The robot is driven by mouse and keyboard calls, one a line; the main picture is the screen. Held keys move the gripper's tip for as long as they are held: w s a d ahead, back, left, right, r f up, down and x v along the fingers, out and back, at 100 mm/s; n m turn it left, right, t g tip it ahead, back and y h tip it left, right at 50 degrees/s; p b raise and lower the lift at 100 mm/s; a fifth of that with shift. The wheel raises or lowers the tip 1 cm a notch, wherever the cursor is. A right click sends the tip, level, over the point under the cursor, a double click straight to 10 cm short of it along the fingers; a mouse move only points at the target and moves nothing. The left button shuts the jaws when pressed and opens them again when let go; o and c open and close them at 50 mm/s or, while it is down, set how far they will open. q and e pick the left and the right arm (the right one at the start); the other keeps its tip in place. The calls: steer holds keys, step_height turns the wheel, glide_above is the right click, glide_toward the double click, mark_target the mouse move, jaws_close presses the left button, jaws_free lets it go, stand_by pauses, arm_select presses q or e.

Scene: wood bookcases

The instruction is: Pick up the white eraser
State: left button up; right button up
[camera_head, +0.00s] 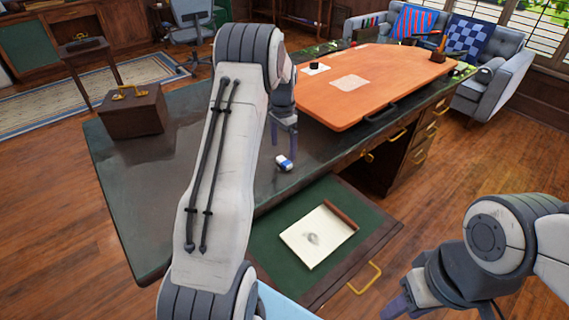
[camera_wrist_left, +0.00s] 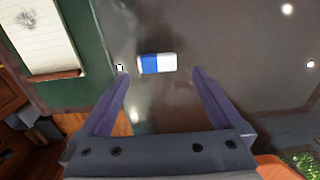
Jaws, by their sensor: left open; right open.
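The white eraser (camera_head: 284,163) has a blue sleeve and lies on the dark desk top near its front edge in the head view. In the left wrist view the eraser (camera_wrist_left: 157,64) lies crosswise, a little beyond the fingertips and between their lines. My left gripper (camera_head: 285,125) points down above the desk close to the eraser, open and empty; its fingers also show in the left wrist view (camera_wrist_left: 159,75). My right gripper (camera_head: 400,308) is low at the bottom right, away from the desk top, and is open.
An open drawer (camera_head: 265,245) below the desk edge holds a sketch sheet (camera_head: 312,238). An orange board (camera_head: 390,70) lies on the right of the desk (camera_head: 185,190). A brown case (camera_head: 133,112) stands at the left corner. The desk around the eraser is clear.

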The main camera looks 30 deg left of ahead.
mark_target(284, 161)
arm_select(q)
steer(key=f, duration=0.5)
steer(key=shift+d, duration=0.25)
steer(key=c, duration=1.3)
steer(key=shift+r, duration=0.1)
steer(key=shift+r, duration=0.5)
steer(key=r, duration=0.2)
steer(key=d+r, duration=0.1)
steer(key=shift+d+r, duration=0.1)
steer(key=shift+r, duration=0.25)
steer(key=d+r, duration=0.2)
steer(key=d, duration=0.1)
steer(key=d+r, duration=0.2)
steer(key=d, duration=0.2)
steer(key=d+r, duration=0.2)
steer(key=d, duration=0.1)
steer(key=shift+s+d+r+b, duration=0.15)
steer(key=shift+s+d+b, duration=0.1)
steer(key=shift+b, duration=0.1)
